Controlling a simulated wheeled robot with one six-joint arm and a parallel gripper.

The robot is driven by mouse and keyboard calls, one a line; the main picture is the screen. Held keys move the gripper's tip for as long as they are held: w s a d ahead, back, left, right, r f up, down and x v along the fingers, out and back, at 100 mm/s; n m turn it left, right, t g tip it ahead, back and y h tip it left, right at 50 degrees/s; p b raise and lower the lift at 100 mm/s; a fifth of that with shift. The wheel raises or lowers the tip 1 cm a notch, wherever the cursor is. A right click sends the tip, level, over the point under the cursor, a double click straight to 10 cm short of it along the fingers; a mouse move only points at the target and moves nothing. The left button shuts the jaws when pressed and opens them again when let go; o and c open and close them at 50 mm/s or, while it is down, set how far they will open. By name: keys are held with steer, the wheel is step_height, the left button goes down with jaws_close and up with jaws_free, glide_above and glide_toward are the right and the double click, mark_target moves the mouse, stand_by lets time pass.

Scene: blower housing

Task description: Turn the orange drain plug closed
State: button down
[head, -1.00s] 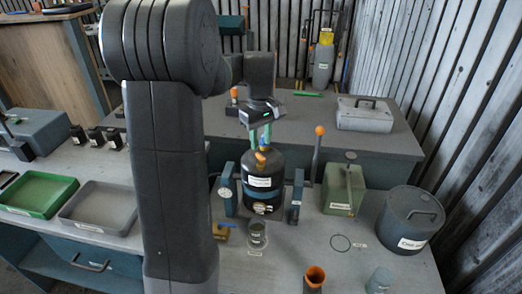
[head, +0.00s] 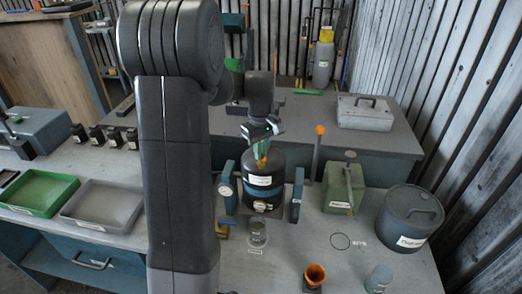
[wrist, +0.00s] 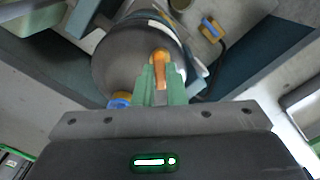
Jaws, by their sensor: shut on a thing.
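The black blower housing (head: 262,180) stands upright between two blue-grey clamp posts, with a white label on its front. The orange drain plug (wrist: 161,66), an elongated orange piece, is on the housing's top. My gripper (head: 261,152) is above the housing, pointing down. In the wrist view its green fingers (wrist: 160,82) are shut on the orange plug, which shows between and beyond the tips. A blue cap (wrist: 119,100) sits beside the fingers at the housing's edge. In the head view, the fingers hide most of the plug. How far the plug is turned cannot be told.
An orange-knobbed lever (head: 319,132) stands close to the right of the housing. A green can (head: 343,190) and a dark lidded pot (head: 411,220) stand further right. An orange funnel-like cup (head: 315,275) and a small jar (head: 257,233) are in front.

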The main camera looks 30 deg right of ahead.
steer(key=shift+m, duration=0.5)
steer(key=m, duration=0.5)
steer(key=shift+m, duration=0.3)
steer(key=m, duration=0.3)
steer(key=shift+m, duration=0.3)
steer(key=m, duration=0.3)
steer(key=shift+m, duration=0.3)
steer(key=m, duration=0.6)
steer(key=shift+r, duration=0.1)
steer(key=m, duration=0.6)
steer(key=shift+m, duration=0.4)
steer(key=c, duration=1.5)
jaws_free()
